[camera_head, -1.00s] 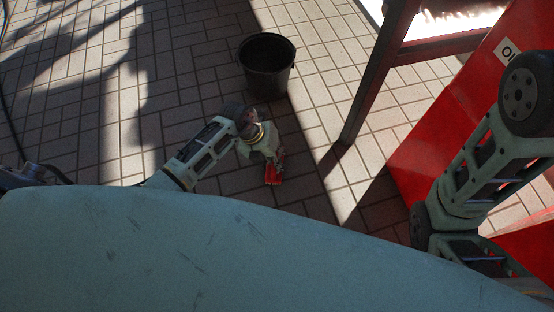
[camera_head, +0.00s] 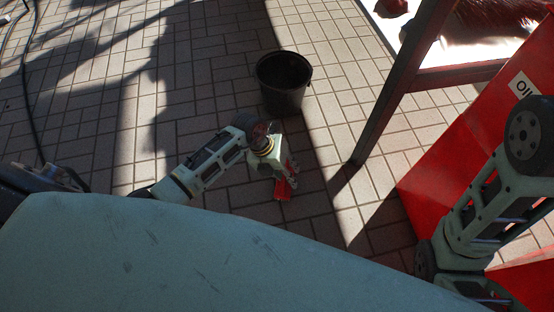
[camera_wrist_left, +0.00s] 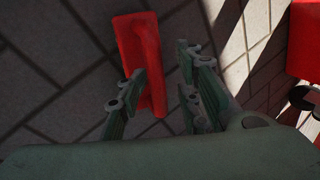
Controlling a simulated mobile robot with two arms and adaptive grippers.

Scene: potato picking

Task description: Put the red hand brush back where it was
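The red hand brush (camera_wrist_left: 150,60) is at my left gripper in the left wrist view. Its wide part points up in the picture, and its narrow part runs down between the two fingers. My left gripper (camera_wrist_left: 160,80) is open around it. The left fingertip overlaps the brush's edge, and a strip of paving shows between the brush and the right finger. In the head view the brush (camera_head: 284,189) shows red beside and below my left gripper (camera_head: 284,176), low over the paving. Whether the brush rests on the floor is unclear. My right gripper is out of view.
A black bucket (camera_head: 283,84) stands on the paving beyond my left gripper. A dark post (camera_head: 394,86) and a red panel (camera_head: 448,150) with a white label stand to the right. A dark cable (camera_head: 31,100) lies at far left. Paving left of the bucket is clear.

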